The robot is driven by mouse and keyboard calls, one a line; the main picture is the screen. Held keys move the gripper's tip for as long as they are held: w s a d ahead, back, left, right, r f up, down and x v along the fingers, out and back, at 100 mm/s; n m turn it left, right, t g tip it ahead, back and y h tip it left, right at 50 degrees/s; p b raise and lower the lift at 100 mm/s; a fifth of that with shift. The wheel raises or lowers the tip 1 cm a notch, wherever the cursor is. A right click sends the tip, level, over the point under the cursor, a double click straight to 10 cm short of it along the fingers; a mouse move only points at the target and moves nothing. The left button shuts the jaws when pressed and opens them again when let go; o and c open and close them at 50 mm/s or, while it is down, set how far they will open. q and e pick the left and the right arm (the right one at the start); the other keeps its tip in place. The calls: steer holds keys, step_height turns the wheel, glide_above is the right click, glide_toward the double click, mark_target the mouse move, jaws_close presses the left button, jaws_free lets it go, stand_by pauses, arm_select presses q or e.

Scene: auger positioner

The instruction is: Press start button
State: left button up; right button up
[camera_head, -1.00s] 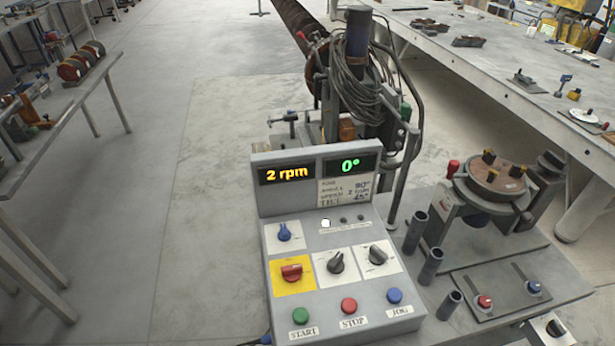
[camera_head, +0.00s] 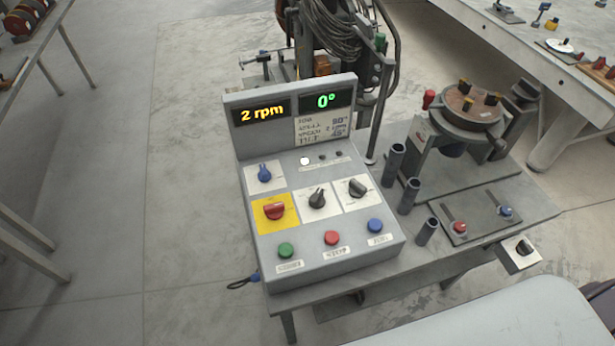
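The grey control box (camera_head: 237,165) stands on a small metal table. Its green start button (camera_head: 286,250) is at the lower left of the sloped panel, beside the red stop button (camera_head: 331,238) and the blue jog button (camera_head: 375,225). The labels under the buttons are blurred now. The amber display (camera_head: 262,113) reads 2 rpm and the green display (camera_head: 326,101) reads 0°. A small lamp (camera_head: 305,161) under the displays is white. Neither gripper shows in the head view.
A positioner with a round table (camera_head: 473,107) stands right of the box, with upright tubes (camera_head: 393,165) between them. A pale surface (camera_head: 480,325) fills the lower right corner. A large workbench (camera_head: 560,75) is at the upper right. Floor (camera_head: 195,200) left of the box is clear.

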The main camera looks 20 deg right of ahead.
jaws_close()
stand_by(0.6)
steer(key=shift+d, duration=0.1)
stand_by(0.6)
